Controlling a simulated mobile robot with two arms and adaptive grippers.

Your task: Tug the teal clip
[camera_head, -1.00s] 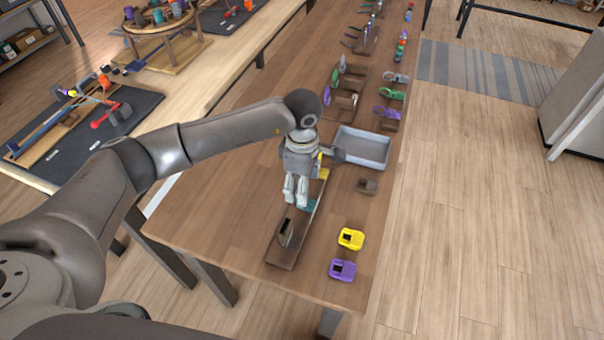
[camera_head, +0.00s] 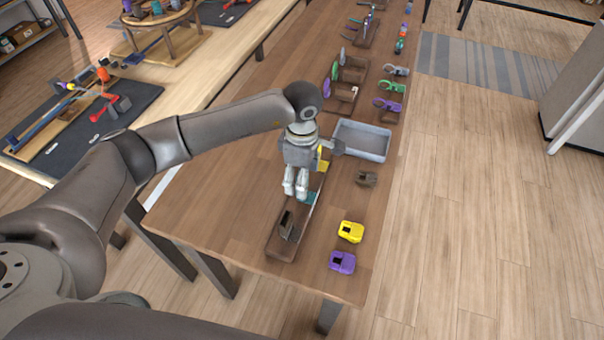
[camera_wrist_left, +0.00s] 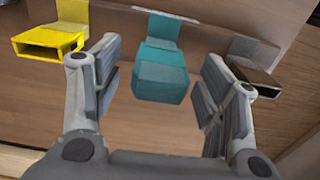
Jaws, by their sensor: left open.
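The teal clip (camera_wrist_left: 160,72) shows in the left wrist view between the two open fingers of my left gripper (camera_wrist_left: 160,100), with bare wood around it and no finger touching it that I can see. In the head view only a small part of the teal clip (camera_head: 309,197) shows beside my left gripper (camera_head: 295,190), which points down over the wooden board (camera_head: 285,247) and hides the rest. My right gripper is not in view.
A yellow clip (camera_wrist_left: 50,42) and a dark brown clip (camera_wrist_left: 252,75) flank the teal one on the board. Loose yellow (camera_head: 351,231), purple (camera_head: 342,262) and brown (camera_head: 367,178) clips lie to the right. A grey tray (camera_head: 362,142) stands behind.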

